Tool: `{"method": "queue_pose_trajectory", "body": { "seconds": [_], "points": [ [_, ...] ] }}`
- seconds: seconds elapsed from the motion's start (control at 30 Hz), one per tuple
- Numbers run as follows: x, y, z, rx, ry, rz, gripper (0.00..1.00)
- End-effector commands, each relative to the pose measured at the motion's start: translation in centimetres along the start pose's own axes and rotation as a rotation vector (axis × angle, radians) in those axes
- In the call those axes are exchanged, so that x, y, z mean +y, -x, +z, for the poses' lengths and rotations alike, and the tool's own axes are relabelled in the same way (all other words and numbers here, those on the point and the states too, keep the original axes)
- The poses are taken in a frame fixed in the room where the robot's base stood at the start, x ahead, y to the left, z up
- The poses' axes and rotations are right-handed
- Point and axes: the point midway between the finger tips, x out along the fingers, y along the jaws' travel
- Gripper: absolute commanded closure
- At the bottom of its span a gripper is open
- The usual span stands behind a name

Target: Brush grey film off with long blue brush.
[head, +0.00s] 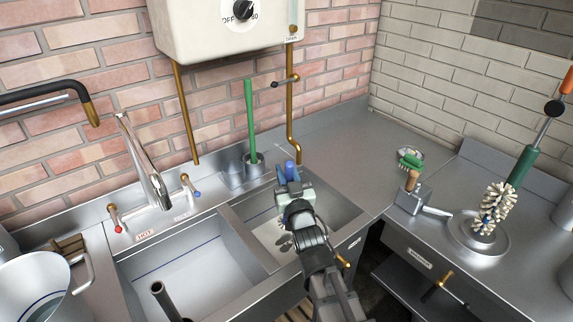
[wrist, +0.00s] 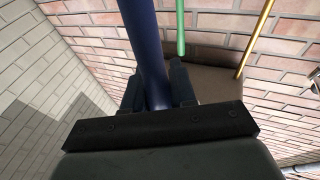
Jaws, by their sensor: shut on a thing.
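My gripper (head: 291,185) is shut on a blue handle (head: 290,169), over the right sink basin (head: 345,215). In the wrist view the dark blue handle (wrist: 146,45) stands between the two fingers of my gripper (wrist: 157,90) and runs out past the top edge. Grey patches (head: 284,243) show on the pale floor of the right basin, beside my arm. I cannot tell whether they are film or the drain. My arm hides part of that basin.
A green-handled tool (head: 250,110) stands upright in a grey holder (head: 254,166) behind the basin. A tap (head: 143,160) reaches over the left basin (head: 190,265). A brass pipe (head: 291,110) runs down the wall. A white-bristled brush (head: 495,205) stands at right.

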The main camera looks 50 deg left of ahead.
Motion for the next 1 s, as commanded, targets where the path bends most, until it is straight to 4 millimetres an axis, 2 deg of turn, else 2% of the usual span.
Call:
{"method": "queue_pose_trajectory", "body": {
  "seconds": [0.6, 1.0],
  "points": [
    [-0.2, 1.4, 5.7, 0.0, -0.001, 0.0, 1.0],
    [-0.2, 1.9, 7.5, 0.001, -0.001, 0.0, 1.0]
  ]
}}
